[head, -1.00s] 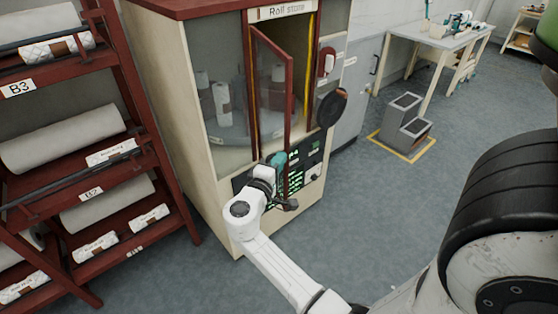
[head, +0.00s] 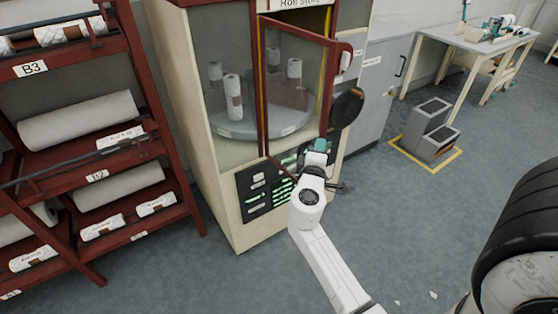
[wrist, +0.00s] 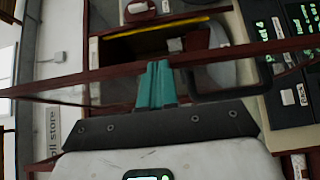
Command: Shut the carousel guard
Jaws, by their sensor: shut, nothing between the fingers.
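The carousel guard (head: 296,95), a red-framed clear door on the roll store cabinet, stands ajar. It is attached along its left side, and its right edge stands out in front of the opening. My gripper (head: 319,146), with teal fingers, is at the guard's lower right corner. In the wrist view the shut, empty fingers (wrist: 156,84) are close to the red guard frame (wrist: 215,58); I cannot tell whether they touch it. Behind the guard, several white rolls (head: 233,97) stand on the round grey carousel (head: 235,129).
A dark control panel (head: 262,192) with green labels is below the guard. A black round part (head: 348,108) juts out at the cabinet's right. A red shelf rack (head: 165,120) is at left, a grey step (head: 430,130) at right.

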